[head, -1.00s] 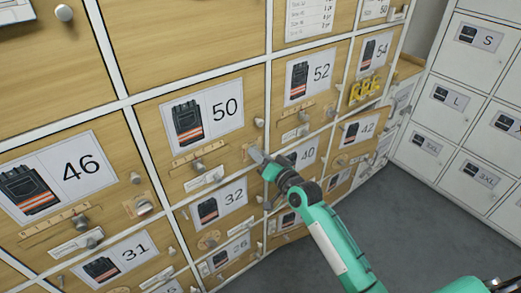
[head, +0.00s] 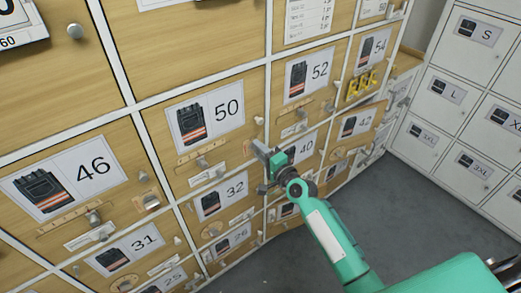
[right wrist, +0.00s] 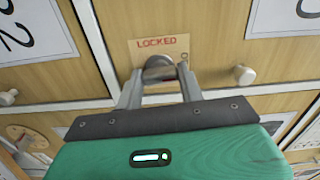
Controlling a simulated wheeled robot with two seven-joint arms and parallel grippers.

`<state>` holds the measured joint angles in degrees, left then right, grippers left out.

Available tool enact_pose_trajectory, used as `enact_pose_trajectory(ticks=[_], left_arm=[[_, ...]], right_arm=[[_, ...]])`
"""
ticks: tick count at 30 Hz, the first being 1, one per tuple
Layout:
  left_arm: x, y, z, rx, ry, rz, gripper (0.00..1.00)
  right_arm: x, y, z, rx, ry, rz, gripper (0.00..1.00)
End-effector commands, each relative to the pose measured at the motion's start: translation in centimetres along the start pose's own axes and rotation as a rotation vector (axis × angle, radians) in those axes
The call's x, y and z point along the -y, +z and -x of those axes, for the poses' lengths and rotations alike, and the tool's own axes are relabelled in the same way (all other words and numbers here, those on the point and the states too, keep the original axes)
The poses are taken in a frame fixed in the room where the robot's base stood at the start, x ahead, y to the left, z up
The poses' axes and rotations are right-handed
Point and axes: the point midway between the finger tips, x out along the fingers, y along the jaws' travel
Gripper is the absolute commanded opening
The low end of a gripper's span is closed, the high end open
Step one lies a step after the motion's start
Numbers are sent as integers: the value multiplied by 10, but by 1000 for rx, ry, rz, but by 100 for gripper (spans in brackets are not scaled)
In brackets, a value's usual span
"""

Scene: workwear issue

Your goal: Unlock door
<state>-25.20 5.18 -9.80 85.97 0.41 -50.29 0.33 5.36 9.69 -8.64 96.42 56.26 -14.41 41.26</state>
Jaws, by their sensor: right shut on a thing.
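The wooden locker door numbered 50 (head: 225,95) stands closed in the head view. My right gripper (head: 262,150) reaches the lower right part of this door, and its hand hides the lock there. In the right wrist view, my right gripper (right wrist: 160,76) is shut on a round metal lock knob (right wrist: 159,64). A small wooden plate (right wrist: 175,46) reading LOCKED shows just behind the knob. A pale round door knob (right wrist: 243,75) lies to the right of it, clear of the fingers. My left gripper is not in view.
Neighbouring doors 46 (head: 92,168), 52 (head: 321,73), 32 (head: 235,187) and 40 (head: 307,146) have similar knobs and plates. White lockers (head: 455,95) stand at the right. The grey floor (head: 385,200) in between is clear.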

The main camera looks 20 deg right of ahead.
Motion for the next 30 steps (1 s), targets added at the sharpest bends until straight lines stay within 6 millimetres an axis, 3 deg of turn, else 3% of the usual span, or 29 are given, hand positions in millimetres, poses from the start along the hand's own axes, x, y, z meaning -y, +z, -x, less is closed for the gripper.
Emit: enact_pose_trajectory(ticks=[22, 23, 25, 30], left_arm=[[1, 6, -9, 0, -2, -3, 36], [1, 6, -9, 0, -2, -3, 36], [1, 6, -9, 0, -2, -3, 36], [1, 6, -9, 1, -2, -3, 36]], right_arm=[[0, -1, 0, -2, -1, -86, 15], [0, -1, 0, -2, -1, -86, 44], [0, -1, 0, -2, -1, -85, 58], [0, 0, 0, -1, 0, -84, 60]])
